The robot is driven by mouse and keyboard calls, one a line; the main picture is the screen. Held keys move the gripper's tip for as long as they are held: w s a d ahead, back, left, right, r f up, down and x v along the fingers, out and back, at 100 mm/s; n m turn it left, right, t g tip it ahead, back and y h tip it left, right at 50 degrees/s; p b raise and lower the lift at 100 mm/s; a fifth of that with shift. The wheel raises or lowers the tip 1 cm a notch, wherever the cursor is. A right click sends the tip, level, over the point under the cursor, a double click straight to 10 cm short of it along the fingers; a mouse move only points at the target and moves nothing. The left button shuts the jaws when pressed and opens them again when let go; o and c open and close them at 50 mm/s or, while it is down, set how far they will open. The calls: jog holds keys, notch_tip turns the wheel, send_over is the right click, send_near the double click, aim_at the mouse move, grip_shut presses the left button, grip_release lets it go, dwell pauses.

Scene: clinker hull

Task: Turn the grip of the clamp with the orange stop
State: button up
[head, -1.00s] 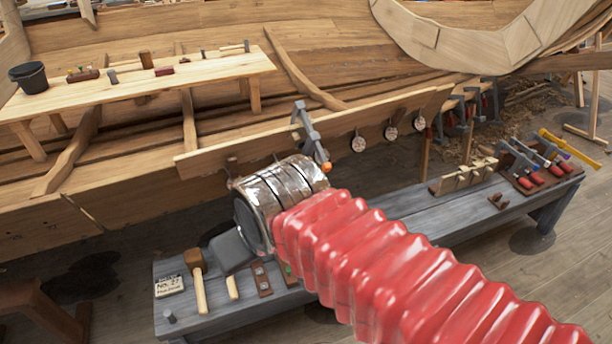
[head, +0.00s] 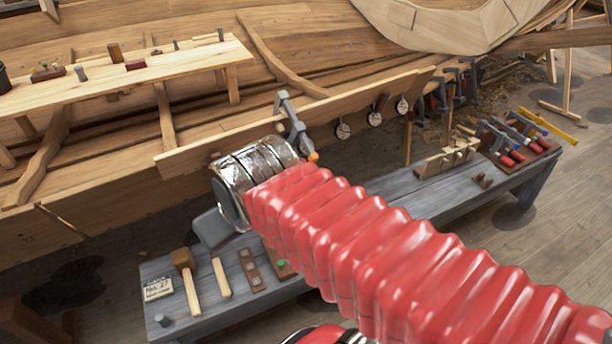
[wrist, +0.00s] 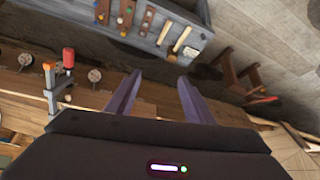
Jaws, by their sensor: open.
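The clamp (head: 289,112) with the orange stop (head: 313,156) is grey and sits on the upper edge of the plank, just behind my arm's wrist in the head view. In the wrist view this clamp (wrist: 52,88) is at the left, with its orange stop (wrist: 48,66) and a red grip (wrist: 68,58) beside it. My gripper (wrist: 160,76) is open and empty, its two dark fingers apart, to the right of the clamp in the wrist view. The fingers touch nothing. In the head view my arm hides the clamp's grip.
The plank (head: 215,142) carries several round hanging tags (head: 374,117). A grey bench (head: 400,203) below holds a mallet (head: 185,270), a slotted wooden rack (head: 447,158) and more clamps (head: 510,145).

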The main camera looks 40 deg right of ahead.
jog(key=w+d+f+t+h, duration=0.2)
jog(key=w+d+f, duration=0.5)
jog(key=d, duration=0.4)
jog(key=w+d+f+t+h, duration=0.2)
jog(key=w+d+f, duration=0.3)
jog(key=w+d, duration=0.5)
jog(key=s+d+f+t, duration=0.2)
jog(key=d+f+t, duration=0.1)
jog(key=d+f, duration=0.45)
jog(key=s+d+f+m+t+h, duration=0.1)
jog(key=s+d+f+t, duration=0.1)
jog(key=s, duration=0.6)
jog(key=shift+s+d+f+m+t, duration=0.2)
jog(key=shift+f+m+t, duration=0.2)
jog(key=shift+f+t, duration=0.5)
jog(key=shift+w+r, duration=0.1)
jog(key=shift+r, duration=0.1)
jog(key=x, duration=1.3)
jog(key=shift+w+d+r, duration=0.15)
jog(key=shift+w+r, duration=0.05)
jog(key=shift+w, duration=0.1)
jog(key=shift+c, duration=0.5)
